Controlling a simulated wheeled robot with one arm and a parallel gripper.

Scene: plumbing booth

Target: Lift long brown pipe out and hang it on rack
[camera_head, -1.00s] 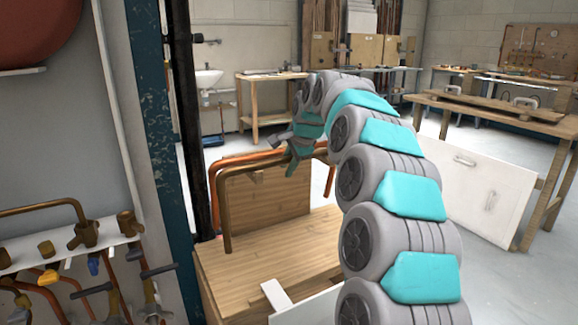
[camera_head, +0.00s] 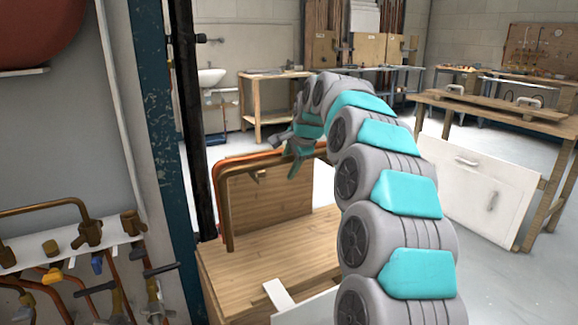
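A long brown pipe (camera_head: 229,215) stands as a bent loop at the wooden box in the middle of the view. Its left leg comes down in front of the wooden back panel, and its top runs right toward my gripper. An orange copper pipe (camera_head: 262,156) lies close behind it, nearly overlapping. My gripper (camera_head: 295,162) is at the right part of the pipes' top runs, pointing down. My arm hides its right side, and I cannot tell whether the fingers are closed on a pipe. A white rack (camera_head: 112,243) with pipes and fittings is at the left.
The wooden box (camera_head: 270,260) has a white strip on its top. A blue post (camera_head: 162,150) and a dark vertical pipe (camera_head: 190,110) stand between box and rack. A white cabinet door leans against a workbench (camera_head: 500,110) at right.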

